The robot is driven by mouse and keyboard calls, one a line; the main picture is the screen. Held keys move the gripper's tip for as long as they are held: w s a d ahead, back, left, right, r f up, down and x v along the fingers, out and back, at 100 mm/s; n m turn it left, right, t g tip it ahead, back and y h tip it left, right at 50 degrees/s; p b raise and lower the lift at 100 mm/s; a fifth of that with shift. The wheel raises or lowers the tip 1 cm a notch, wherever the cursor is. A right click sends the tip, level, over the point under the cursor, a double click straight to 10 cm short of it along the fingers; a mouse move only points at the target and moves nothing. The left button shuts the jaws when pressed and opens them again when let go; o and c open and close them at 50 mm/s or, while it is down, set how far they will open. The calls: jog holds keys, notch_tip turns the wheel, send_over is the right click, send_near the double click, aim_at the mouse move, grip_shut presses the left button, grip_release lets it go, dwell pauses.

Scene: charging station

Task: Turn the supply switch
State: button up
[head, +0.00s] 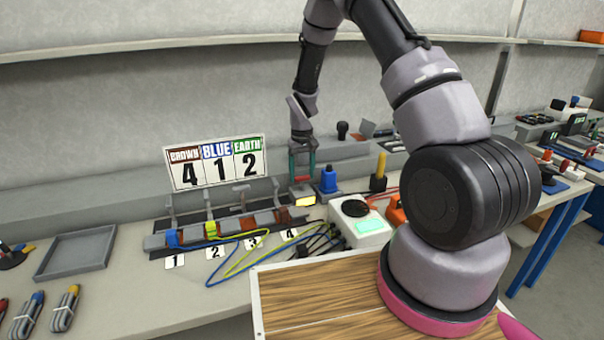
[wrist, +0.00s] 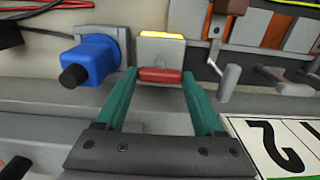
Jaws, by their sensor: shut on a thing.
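The supply switch shows as a small grey box (head: 301,190) with a lit yellow panel and a red bar handle (head: 302,179). In the wrist view the box (wrist: 160,50) is at the top middle, its yellow strip at its far edge. My gripper (head: 302,170) points down over the box, its teal fingers on either side of the red handle. In the wrist view my gripper (wrist: 160,78) has the red handle (wrist: 160,75) lying across between its fingertips, and is shut on it. The handle's mount is partly hidden.
A blue connector (head: 328,180) stands just right of the switch; it also shows in the wrist view (wrist: 92,60). A terminal row with levers (head: 225,227) and a sign (head: 215,163) reading 4, 1, 2 are to the left. A white box (head: 358,225) stands in front, to the right.

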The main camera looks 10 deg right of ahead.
aim_at(302, 176)
dwell(0.3)
jog(key=o, duration=1.4)
notch_tip(302, 176, up, 11)
jog(key=shift+f, duration=0.1)
